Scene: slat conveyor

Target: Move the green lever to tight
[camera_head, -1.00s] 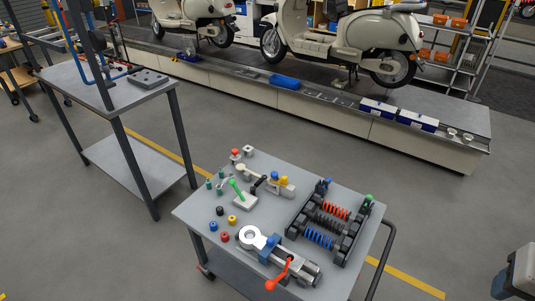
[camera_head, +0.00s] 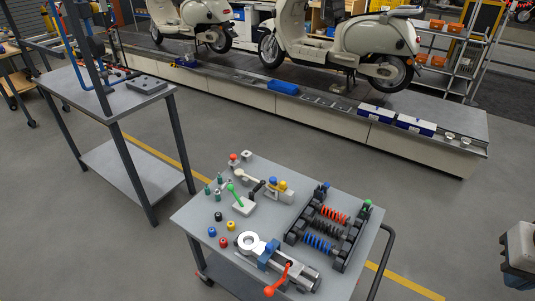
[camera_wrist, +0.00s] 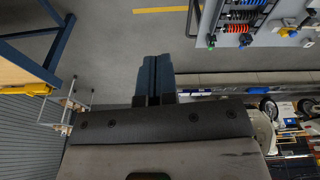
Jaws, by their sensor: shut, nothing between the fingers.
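The green lever (camera_head: 235,195) stands on a pale square base plate (camera_head: 243,207) on the left half of the grey trolley top in the head view. It leans up and to the left, with its rounded tip at the upper left. Any position markings are too small to read. My gripper (camera_wrist: 155,62) shows in the wrist view with its two dark blue fingers together and nothing between them. It is apart from the trolley, over open floor. I cannot pick out the green lever in the wrist view, or the fingers in the head view.
The trolley (camera_head: 188,217) also carries a spring rack (camera_head: 325,230), a clamp with a red handle (camera_head: 280,279), a pale lever (camera_head: 247,174) and several small coloured knobs. A steel table (camera_head: 117,101) stands at left. Behind runs a conveyor (camera_head: 335,120) with scooters. The floor between is clear.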

